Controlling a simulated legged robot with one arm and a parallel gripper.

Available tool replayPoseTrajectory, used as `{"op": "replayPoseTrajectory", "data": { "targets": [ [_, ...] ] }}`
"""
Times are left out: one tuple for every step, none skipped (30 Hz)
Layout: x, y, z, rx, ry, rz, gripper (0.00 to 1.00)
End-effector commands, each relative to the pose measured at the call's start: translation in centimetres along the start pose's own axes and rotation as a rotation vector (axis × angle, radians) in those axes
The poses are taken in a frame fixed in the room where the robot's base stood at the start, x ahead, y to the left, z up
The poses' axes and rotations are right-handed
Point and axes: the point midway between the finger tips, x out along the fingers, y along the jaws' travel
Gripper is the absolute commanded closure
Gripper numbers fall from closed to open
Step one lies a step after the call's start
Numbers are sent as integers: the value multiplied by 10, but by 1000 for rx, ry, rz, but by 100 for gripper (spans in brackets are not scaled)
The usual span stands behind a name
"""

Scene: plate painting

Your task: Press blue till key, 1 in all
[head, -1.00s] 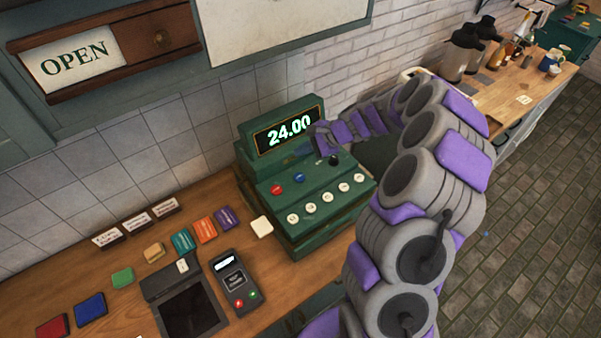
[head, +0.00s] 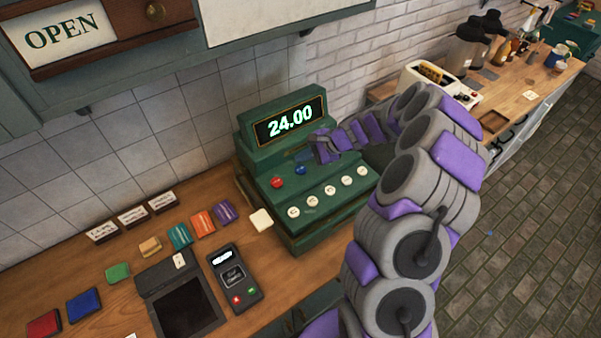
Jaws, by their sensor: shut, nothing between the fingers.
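The green till (head: 262,199) stands on the wooden counter, its display (head: 290,121) reading 24.00. The blue till key (head: 300,170) is on its sloped top, just right of the red key (head: 277,183). My gripper (head: 318,150) is at the end of my grey and purple arm, close above the till and a little up and right of the blue key. It looks shut and empty. I cannot tell whether it touches the till. The black key seen earlier is hidden behind it.
White round keys (head: 327,194) line the till's front. A card reader (head: 234,274) and a dark tablet (head: 188,305) lie left of the till. Coloured blocks (head: 180,236) sit along the counter. A toaster (head: 428,82) is behind my arm.

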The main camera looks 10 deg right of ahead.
Motion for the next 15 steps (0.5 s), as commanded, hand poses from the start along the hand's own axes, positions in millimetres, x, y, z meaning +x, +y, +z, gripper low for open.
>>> {"op": "replayPoseTrajectory", "data": {
  "targets": [
    [6, 4, -4, 0, -1, 1, 100],
    [8, 5, -5, 0, 0, 0, 100],
    [10, 7, -7, 0, 0, 0, 100],
    [11, 8, -8, -1, 0, 0, 100],
    [12, 8, -8, -1, 0, 0, 100],
    [12, 9, -9, -1, 0, 0, 100],
    [13, 9, -9, -1, 0, 0, 100],
    [13, 9, -9, -1, 0, 0, 100],
    [13, 9, -9, -2, 0, 0, 100],
    [13, 9, -9, -1, 0, 0, 100],
    [13, 9, -9, -1, 0, 0, 100],
    [12, 9, -9, -1, 0, -1, 100],
    [12, 9, -9, -1, 0, -1, 100],
    [12, 9, -9, -1, 0, -1, 100],
    [12, 9, -9, -1, 0, -1, 100]
  ]
}}
